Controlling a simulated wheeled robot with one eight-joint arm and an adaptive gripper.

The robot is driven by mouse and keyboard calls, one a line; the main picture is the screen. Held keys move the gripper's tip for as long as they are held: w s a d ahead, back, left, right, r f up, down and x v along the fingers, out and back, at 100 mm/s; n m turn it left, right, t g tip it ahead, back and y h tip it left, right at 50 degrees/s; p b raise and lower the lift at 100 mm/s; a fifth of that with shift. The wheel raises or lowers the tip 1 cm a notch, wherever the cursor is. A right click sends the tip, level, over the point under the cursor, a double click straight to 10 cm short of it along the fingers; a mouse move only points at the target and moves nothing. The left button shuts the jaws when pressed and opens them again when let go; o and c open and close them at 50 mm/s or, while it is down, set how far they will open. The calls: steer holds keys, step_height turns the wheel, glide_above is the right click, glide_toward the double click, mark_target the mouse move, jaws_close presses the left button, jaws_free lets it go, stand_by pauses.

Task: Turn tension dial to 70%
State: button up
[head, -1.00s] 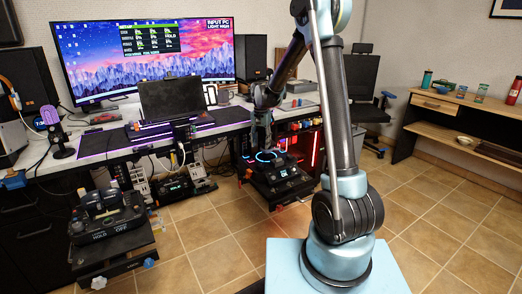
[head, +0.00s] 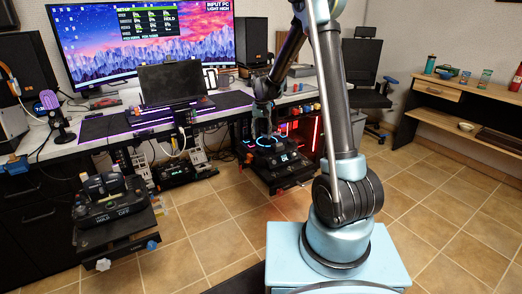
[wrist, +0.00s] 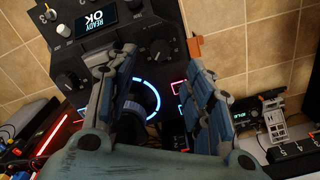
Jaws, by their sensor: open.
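The dark control box stands low in front of the desk, in the head view (head: 283,172) and close up in the wrist view (wrist: 112,55). A large dark round dial (wrist: 138,100) with a glowing blue ring is on it. Smaller knobs (wrist: 160,48) and a small screen reading "READY OK" (wrist: 96,17) are also there. I cannot read which knob is the tension dial or any percentage. My gripper (wrist: 160,57) is open over the box, with its fingers either side of the ringed dial's view. The left finger partly hides the dial; contact cannot be told. My gripper also shows in the head view (head: 264,134).
A second control box (head: 112,205) marked "HOLD" and "OFF" stands at the left. The desk (head: 105,130) with monitor (head: 140,45) and laptop (head: 172,82) is behind. A chair (head: 362,75) and wooden shelf (head: 450,95) are at the right.

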mark_target(262, 149)
step_height(262, 149, down, 9)
steer(key=shift+r, duration=0.1)
stand_by(0.3)
steer(key=shift+c, duration=0.4)
steer(key=c, duration=1)
